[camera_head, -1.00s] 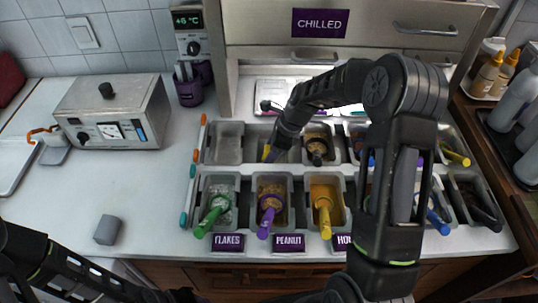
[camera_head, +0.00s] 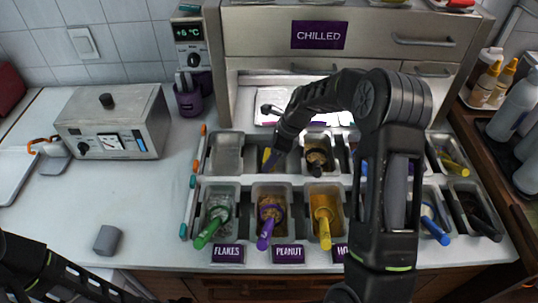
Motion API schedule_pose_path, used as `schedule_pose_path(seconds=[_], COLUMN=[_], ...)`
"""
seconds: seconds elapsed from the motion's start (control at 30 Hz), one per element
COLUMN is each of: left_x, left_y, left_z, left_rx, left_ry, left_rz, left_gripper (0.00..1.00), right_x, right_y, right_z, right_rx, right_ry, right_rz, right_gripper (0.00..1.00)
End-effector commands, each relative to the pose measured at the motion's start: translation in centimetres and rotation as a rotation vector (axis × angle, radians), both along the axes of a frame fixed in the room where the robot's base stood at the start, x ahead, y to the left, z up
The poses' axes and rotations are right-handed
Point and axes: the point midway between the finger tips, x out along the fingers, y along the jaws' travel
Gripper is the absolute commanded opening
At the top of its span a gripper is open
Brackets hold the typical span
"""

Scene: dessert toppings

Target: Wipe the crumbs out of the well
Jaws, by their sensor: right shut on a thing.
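My right gripper (camera_head: 271,158) reaches down from the right into the second well from the left in the back row (camera_head: 251,166). Crumbs are too small or hidden to make out. The back-left well (camera_head: 228,154) beside it looks empty. My left arm crosses the bottom left corner; its gripper is outside the picture.
Front wells hold toppings with green (camera_head: 208,233), purple (camera_head: 265,235) and yellow (camera_head: 324,232) handled scoops. A grey block (camera_head: 107,239) lies on clear counter at left, below a metal appliance (camera_head: 113,122). A chilled cabinet (camera_head: 375,38) stands behind. My right arm hides several right-hand wells.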

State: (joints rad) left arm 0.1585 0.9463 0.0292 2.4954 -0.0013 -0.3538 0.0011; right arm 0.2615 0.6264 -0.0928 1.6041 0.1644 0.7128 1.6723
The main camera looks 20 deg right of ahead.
Motion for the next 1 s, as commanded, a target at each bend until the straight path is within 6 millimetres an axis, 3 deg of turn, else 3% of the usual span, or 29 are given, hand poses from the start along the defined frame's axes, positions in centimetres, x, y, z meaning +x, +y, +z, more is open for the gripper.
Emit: schedule_pose_path(seconds=[0.53,1.0], left_x=[0.0,0.0], left_y=[0.0,0.0], left_z=[0.3,0.3], left_rx=[0.0,0.0], left_ry=[0.0,0.0], left_rz=[0.0,0.0], left_gripper=[0.36,0.36], right_x=[-4.0,-4.3], right_y=[0.2,0.2], right_z=[-0.2,-0.5], right_rx=[0.0,0.0], right_ry=[0.002,0.006], right_rz=[-0.001,0.001], right_gripper=[0.23,0.23])
